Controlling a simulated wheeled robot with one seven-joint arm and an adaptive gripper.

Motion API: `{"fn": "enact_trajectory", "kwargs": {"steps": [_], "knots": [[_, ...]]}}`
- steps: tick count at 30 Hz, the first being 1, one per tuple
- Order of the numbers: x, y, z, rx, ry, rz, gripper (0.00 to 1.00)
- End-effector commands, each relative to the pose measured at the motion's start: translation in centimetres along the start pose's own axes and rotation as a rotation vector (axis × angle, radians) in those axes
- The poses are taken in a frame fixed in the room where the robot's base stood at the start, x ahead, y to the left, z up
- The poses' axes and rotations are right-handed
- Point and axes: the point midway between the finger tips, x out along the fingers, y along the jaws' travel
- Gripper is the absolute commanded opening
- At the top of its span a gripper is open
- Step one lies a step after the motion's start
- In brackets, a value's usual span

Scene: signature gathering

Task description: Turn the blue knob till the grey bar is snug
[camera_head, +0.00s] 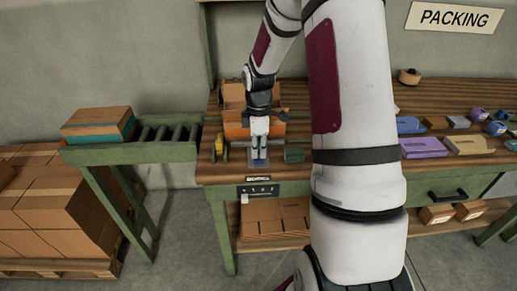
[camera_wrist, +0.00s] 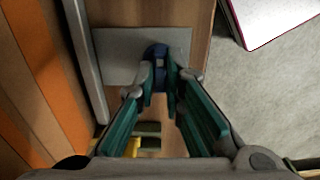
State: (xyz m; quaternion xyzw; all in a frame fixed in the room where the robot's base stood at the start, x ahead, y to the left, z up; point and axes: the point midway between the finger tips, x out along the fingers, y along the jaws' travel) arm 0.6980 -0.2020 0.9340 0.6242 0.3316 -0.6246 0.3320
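The blue knob (camera_wrist: 156,51) shows in the wrist view at the end of my fingers, over a flat grey plate (camera_wrist: 115,45). My gripper (camera_wrist: 159,80) has its two fingertips close in on either side of the knob, and they appear to touch it. A long grey bar (camera_wrist: 86,62) runs along the left of the plate, beside an orange-brown box side. In the head view my gripper (camera_head: 259,152) points down at the front edge of the packing bench. The knob is hidden there, and any gap at the bar cannot be judged.
An open cardboard box (camera_head: 236,130) stands right behind my gripper. A yellow tape dispenser (camera_head: 219,148) is to its left and a dark green block (camera_head: 294,154) to its right. A roller conveyor (camera_head: 150,135) adjoins on the left. Several coloured packets (camera_head: 424,147) lie at the right.

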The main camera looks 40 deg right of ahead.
Motion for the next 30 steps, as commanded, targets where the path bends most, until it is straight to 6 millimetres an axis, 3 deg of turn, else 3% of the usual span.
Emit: {"fn": "enact_trajectory", "kwargs": {"steps": [14,30], "knots": [[-0.05,-0.02,-0.07,0.111,0.000,0.000,0.00],[-0.04,0.05,-0.12,0.593,0.001,0.001,0.00]]}}
